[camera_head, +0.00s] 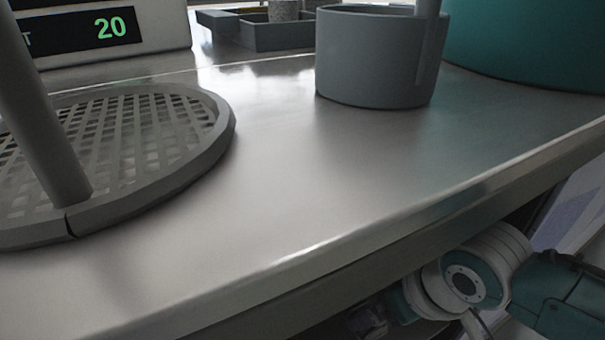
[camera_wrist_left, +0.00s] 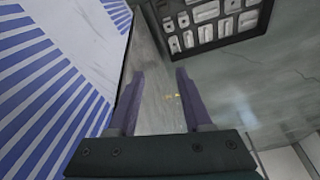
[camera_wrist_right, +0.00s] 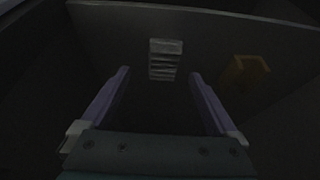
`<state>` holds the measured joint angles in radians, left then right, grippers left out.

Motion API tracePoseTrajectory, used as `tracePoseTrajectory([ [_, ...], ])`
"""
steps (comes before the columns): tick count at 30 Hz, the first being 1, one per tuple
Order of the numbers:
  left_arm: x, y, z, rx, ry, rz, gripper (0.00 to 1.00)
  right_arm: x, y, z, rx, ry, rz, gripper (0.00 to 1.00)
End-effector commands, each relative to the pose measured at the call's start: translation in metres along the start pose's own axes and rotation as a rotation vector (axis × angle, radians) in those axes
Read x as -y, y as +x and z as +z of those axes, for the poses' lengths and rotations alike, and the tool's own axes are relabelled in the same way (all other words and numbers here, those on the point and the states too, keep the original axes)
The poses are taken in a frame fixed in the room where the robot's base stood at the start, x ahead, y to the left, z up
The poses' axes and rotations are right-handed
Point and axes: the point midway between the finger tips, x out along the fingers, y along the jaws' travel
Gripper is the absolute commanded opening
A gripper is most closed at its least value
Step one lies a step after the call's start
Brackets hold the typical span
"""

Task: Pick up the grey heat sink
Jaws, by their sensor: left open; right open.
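The grey ribbed block that looks like the heat sink (camera_wrist_right: 165,62) shows in the right wrist view, near the far wall of a dark container (camera_wrist_right: 215,30). My right gripper (camera_wrist_right: 160,76) is open and empty, with the heat sink ahead of the gap between its fingers. I cannot tell how far off it is. My left gripper (camera_wrist_left: 159,74) is open with nothing between its fingers. Neither gripper shows in the head view, and I do not see the heat sink there.
A yellow-brown piece (camera_wrist_right: 245,75) is right of the heat sink. The head view shows a metal counter (camera_head: 270,190) with a round mesh basket (camera_head: 222,130), a grey cup (camera_head: 370,60) and a teal vessel (camera_head: 530,45). A dark panel (camera_wrist_left: 217,45) with several grey shapes shows in the left wrist view.

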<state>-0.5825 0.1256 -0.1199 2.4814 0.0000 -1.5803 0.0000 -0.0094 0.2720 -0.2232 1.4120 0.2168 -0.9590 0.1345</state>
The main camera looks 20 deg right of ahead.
Motion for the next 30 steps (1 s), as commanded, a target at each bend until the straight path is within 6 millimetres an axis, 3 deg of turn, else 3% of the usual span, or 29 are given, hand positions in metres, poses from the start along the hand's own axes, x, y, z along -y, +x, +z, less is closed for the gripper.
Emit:
tracePoseTrajectory([
  [1, -0.001, 0.014, 0.004, 0.000, 0.000, 0.000, 0.50, 0.003, 0.015, 0.002, -0.001, 0.001, -0.002, 0.95],
  [6, -0.002, 0.033, 0.011, 0.000, 0.000, 0.000, 0.50, 0.006, 0.039, 0.002, 0.000, 0.000, 0.000, 0.95],
  [16, -0.003, 0.034, 0.010, -0.001, -0.008, 0.006, 0.50, 0.006, 0.042, 0.000, 0.000, -0.001, 0.000, 0.95],
  [30, -0.004, 0.034, 0.010, -0.003, -0.009, 0.007, 0.50, 0.005, 0.042, 0.001, 0.000, -0.001, 0.000, 0.43],
])
